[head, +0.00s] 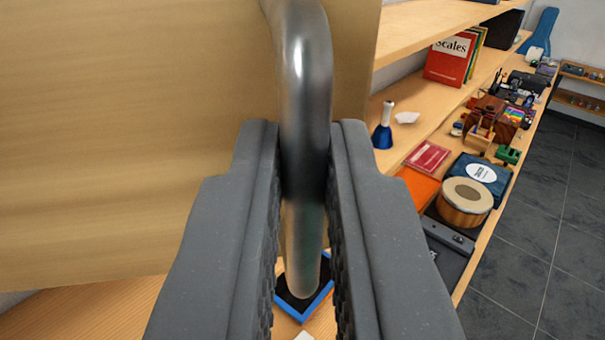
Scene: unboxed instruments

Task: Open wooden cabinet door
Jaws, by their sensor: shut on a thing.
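The wooden cabinet door (120,130) is a pale wood panel filling the left and upper middle of the head view. A shiny grey metal bar handle (305,60) stands upright on it near its right edge, curving in toward the panel at the top. My gripper (305,140) is shut on the handle, one dark grey finger on each side of the bar. The handle's lower part shows between the fingers. The door's hinges are out of view, and I cannot tell how far the door stands open.
A long wooden shelf (455,287) runs away to the right, with a red book (450,60), a blue-and-white bell (384,125), a small drum (464,201) and other items. A blue-rimmed black object (321,298) lies below the handle. Dark tiled floor (560,240) is clear at right.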

